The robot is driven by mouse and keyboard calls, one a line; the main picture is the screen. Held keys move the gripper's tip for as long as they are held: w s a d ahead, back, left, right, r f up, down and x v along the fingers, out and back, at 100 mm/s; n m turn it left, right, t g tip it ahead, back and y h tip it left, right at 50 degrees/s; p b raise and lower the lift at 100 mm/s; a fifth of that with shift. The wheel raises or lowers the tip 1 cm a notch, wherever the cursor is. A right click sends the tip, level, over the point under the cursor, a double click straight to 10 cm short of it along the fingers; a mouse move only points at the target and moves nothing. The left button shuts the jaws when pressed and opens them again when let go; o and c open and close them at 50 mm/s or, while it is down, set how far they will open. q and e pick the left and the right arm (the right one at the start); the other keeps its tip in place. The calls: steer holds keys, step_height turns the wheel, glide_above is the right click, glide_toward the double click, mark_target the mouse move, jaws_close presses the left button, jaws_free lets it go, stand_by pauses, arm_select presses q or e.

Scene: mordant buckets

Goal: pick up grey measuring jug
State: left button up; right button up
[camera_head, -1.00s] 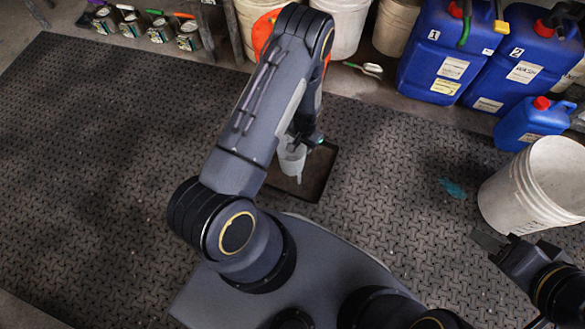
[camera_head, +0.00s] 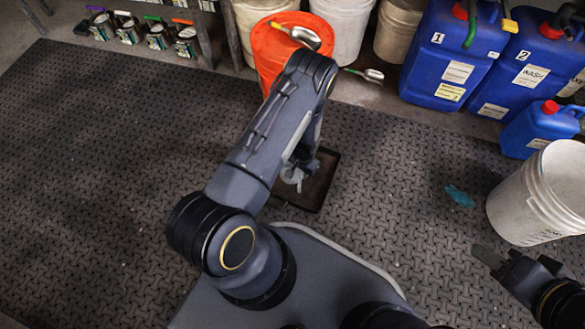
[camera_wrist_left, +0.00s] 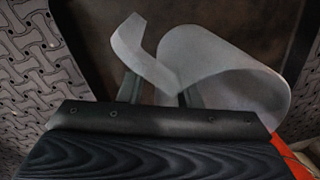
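The grey measuring jug (camera_wrist_left: 232,80) is translucent and lies across the upper right of the left wrist view. Its curved strap handle (camera_wrist_left: 140,52) is at the left. The fingers of my left gripper (camera_wrist_left: 160,92) are apart, at the handle side of the jug; I cannot tell whether they touch it. In the head view only a small pale part of the jug (camera_head: 291,178) shows below my left arm, over the dark tray (camera_head: 314,193). My left fingertips are hidden there. My right gripper (camera_head: 490,257) is at the lower right, away from the jug; its finger gap is unclear.
A white bucket (camera_head: 537,200) stands near my right gripper. An orange bucket (camera_head: 268,62) with a scoop on top stands behind my left arm. Blue canisters (camera_head: 455,55) line the back right. A teal item (camera_head: 460,196) lies on the mat. The left mat is clear.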

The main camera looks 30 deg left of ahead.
arm_select(q)
jaws_close()
steer(key=shift+r, duration=0.1)
